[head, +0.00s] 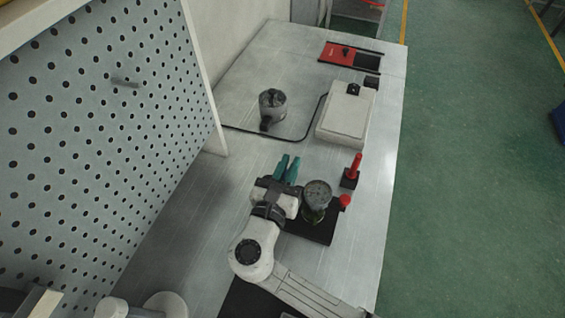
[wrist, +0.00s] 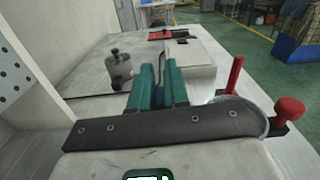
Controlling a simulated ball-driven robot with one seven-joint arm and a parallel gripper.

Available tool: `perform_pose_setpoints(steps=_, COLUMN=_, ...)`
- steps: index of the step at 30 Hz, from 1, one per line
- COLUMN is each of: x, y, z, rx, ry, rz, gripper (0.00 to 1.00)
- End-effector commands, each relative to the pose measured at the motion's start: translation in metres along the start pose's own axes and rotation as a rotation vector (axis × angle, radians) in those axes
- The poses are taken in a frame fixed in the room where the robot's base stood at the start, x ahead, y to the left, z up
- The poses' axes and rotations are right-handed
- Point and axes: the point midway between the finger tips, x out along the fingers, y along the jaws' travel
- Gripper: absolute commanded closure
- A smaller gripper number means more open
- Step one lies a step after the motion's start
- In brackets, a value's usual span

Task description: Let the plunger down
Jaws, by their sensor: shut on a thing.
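My gripper (head: 287,168) has two teal fingers and also shows in the wrist view (wrist: 160,85). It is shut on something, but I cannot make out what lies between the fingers. Just right of it in the head view is a round, grey-topped clear vessel (head: 317,194) on a black base (head: 318,235). A red ball knob (head: 345,200) is at the vessel's right side, and it shows in the wrist view (wrist: 289,108). My wrist partly overlaps the base. No plunger can be told for sure in either view.
A red upright handle (head: 356,163) stands in a black block behind the vessel. A grey pot (head: 272,108) with a dark knob, a pale box (head: 346,112) and a red tray (head: 343,53) are further back. A perforated panel (head: 100,130) borders the left. Bare table (head: 250,55) lies at the far end.

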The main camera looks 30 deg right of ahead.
Motion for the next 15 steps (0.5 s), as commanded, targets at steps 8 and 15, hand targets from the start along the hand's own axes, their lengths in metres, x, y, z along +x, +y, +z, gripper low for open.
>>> perform_pose_setpoints(steps=8, x=0.000, y=-0.014, z=-0.004, rx=0.255, ry=0.000, rz=0.001, gripper=1.00)
perform_pose_setpoints(steps=15, x=0.000, y=-0.023, z=-0.008, rx=0.439, ry=0.000, rz=0.001, gripper=1.00)
